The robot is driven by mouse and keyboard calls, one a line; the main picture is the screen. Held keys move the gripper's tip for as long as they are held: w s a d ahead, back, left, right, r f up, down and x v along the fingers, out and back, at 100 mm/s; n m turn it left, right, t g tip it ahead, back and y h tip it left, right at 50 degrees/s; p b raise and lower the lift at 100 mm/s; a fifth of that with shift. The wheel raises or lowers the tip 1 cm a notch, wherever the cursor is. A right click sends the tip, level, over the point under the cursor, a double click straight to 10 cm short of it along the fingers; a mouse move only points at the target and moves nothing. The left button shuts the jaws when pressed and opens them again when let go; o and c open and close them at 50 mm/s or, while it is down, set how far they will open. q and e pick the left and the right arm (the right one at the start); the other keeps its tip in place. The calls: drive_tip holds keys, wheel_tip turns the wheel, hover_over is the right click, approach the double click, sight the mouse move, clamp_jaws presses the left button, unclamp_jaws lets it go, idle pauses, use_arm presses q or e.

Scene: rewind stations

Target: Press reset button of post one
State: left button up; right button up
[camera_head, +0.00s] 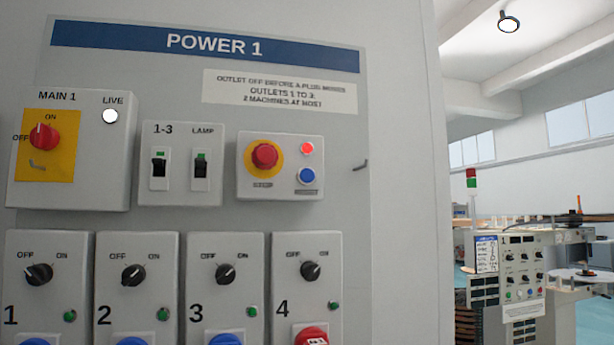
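The wall panel headed POWER 1 (400,215) fills the left and middle of the head view. At its right is a grey box (279,184) with a red mushroom stop button (264,156) on a yellow ring. On the same box a small red lamp (308,148) looks lit, and a round blue button (307,175) sits below it. The small label under the blue button is too blurred to read. Neither of my grippers is in view, and nothing covers the box.
Left of the box are the 1-3 and LAMP switches (181,164) and the MAIN 1 red knob (44,137). Below are several numbered outlet boxes with black knobs. A dark hook-like piece (360,165) is right of the box. Another machine (510,270) stands farther back right.

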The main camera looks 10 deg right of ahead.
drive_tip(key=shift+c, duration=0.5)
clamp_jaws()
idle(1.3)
